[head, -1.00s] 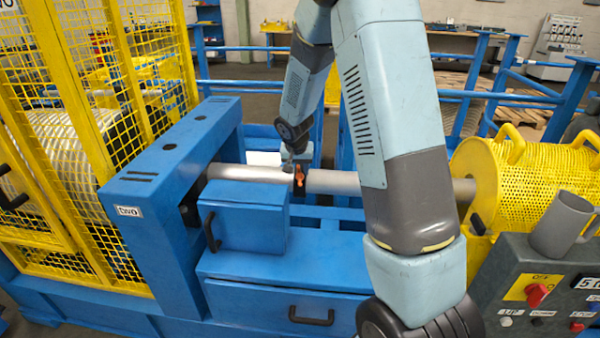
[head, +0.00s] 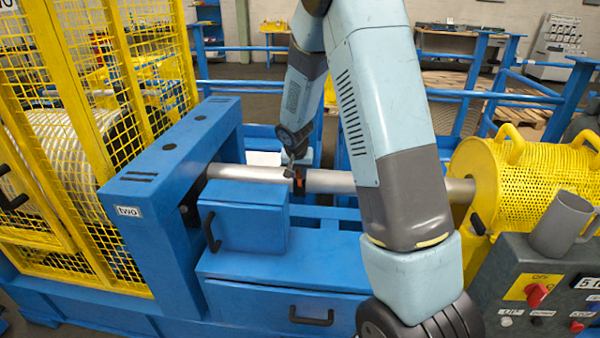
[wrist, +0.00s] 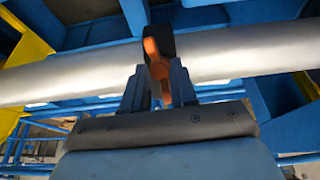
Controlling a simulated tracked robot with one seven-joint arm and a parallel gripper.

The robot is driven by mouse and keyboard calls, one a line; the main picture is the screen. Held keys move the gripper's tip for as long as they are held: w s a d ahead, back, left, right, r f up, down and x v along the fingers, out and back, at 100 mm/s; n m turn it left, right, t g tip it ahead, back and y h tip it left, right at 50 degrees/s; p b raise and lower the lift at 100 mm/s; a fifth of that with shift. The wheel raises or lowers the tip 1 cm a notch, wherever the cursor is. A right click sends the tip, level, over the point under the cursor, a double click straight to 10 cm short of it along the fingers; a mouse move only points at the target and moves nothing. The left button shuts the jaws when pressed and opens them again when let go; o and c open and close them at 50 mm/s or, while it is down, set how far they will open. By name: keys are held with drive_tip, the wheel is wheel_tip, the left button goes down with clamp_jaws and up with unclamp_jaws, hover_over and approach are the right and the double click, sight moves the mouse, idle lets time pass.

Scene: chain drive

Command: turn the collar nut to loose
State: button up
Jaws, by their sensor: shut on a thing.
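The collar nut, a dark ring with an orange lever (wrist: 157,68), sits around the grey shaft (wrist: 60,75) in the wrist view. In the head view its orange part (head: 300,182) shows small at the middle of the shaft (head: 332,182). My gripper (wrist: 157,88) is shut on the orange lever, with one blue finger on each side of it. In the head view my gripper (head: 298,168) is at the collar, and its fingers are small and partly hidden.
A blue frame labelled "two" (head: 130,211) and a blue box with a handle (head: 245,220) stand left of and in front of the shaft. A yellow mesh guard (head: 520,180) is at the right. A grey mug (head: 562,222) stands on the control panel (head: 520,262).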

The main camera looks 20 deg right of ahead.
clamp_jaws()
drive_tip(key=shift+s+d, duration=0.1)
drive_tip(key=shift+d, duration=0.2)
drive_tip(key=shift+a, duration=0.35)
drive_tip(key=shift+n, duration=0.4)
drive_tip(key=n+h, duration=0.1)
drive_tip(key=n, duration=0.1)
drive_tip(key=n+h, duration=0.1)
drive_tip(key=n, duration=0.1)
drive_tip(key=shift+a+f, duration=0.1)
drive_tip(key=shift+a, duration=0.2)
drive_tip(key=n+h, duration=0.1)
drive_tip(key=n, duration=0.2)
drive_tip(key=shift+a+h, duration=0.1)
drive_tip(key=shift+h, duration=0.2)
drive_tip(key=shift+f+n+h, duration=0.15)
drive_tip(key=shift+n+h, duration=0.45)
drive_tip(key=shift+n, duration=1)
drive_tip(key=shift+a, duration=0.1)
